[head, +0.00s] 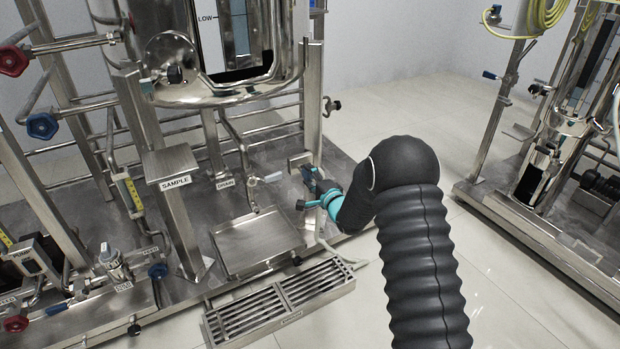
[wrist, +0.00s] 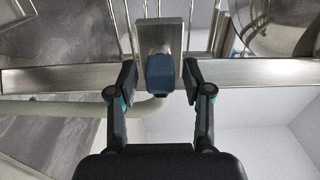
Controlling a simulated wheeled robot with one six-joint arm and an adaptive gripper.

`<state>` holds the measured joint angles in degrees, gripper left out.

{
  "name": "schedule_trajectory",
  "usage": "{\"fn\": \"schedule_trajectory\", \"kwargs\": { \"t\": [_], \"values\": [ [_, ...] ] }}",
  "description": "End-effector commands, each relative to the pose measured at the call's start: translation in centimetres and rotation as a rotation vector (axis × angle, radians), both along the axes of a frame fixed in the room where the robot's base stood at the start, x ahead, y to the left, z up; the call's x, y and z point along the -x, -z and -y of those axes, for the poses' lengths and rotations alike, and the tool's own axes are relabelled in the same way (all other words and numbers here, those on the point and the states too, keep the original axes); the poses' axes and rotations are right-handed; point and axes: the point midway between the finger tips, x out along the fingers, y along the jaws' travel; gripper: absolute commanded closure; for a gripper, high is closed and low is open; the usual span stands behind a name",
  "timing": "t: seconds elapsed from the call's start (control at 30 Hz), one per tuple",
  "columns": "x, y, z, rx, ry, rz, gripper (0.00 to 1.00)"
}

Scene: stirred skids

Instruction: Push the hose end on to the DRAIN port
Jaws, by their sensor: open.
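My gripper (head: 314,188) is at the right post of the middle skid, beside a small metal bracket (head: 299,160). In the wrist view my gripper (wrist: 158,82) is open, with one finger on each side of a dark blue block (wrist: 160,72) and clear gaps to it. The block sits against a metal plate (wrist: 178,38) and looks like the hose end. A pale hose (wrist: 148,108) runs left from just below it. The DRAIN label (head: 226,184) is under the vessel. A pipe with a valve (head: 252,181) beside it ends downward above a square metal pan, apparently the DRAIN port.
The SAMPLE stand (head: 172,168) is left of the drain pipe. The square pan (head: 258,243) and a floor grate (head: 282,298) lie in front. The pale hose (head: 340,257) reaches the floor near the grate. Another skid (head: 560,225) stands right, with bare floor between.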

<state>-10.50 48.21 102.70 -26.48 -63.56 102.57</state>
Motion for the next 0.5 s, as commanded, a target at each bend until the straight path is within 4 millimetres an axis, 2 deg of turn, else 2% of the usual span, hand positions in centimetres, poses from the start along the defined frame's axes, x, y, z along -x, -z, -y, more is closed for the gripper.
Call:
{"fn": "schedule_trajectory", "kwargs": {
  "t": [0.07,0.2,0.27,0.5],
  "values": [
    [0.01,0.0,0.0,0.0,0.0,0.0,0.53],
    [0.01,0.0,0.0,0.0,0.0,0.0,0.88],
    [0.01,0.0,0.0,0.0,0.0,0.0,1.0],
    [0.11,-0.02,0.06,0.001,0.0,0.001,1.0]
  ]
}}
